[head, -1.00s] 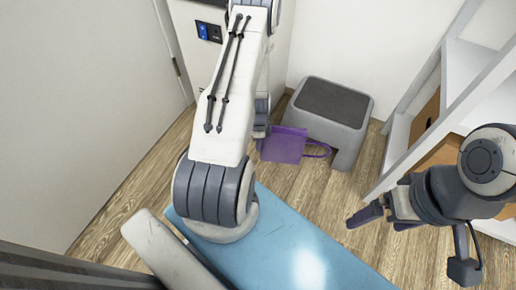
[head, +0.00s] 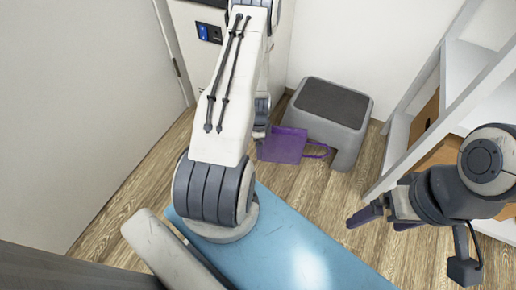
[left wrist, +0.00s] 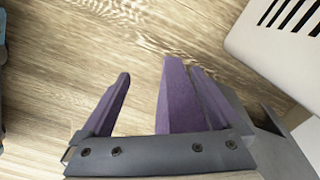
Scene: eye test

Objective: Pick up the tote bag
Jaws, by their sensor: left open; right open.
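The tote bag (head: 282,148) is purple, with a loop handle at its right side. In the head view it is on the wood floor in front of a grey step stool, just right of my left arm's far end. My left gripper (left wrist: 160,73) is open in the left wrist view, its purple fingers apart. A purple panel between them, close to the right finger, appears to be the tote bag (left wrist: 175,105); I cannot tell whether they touch. In the head view my left arm hides that gripper. My right gripper (head: 374,219) is open and empty, well right of the bag.
The grey step stool (head: 333,104) stands right behind the bag. White shelves (head: 470,75) holding brown boxes (head: 425,114) are at the right. A white cabinet (head: 275,65) stands behind my left arm. Bare floor (head: 295,185) is in front of the bag.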

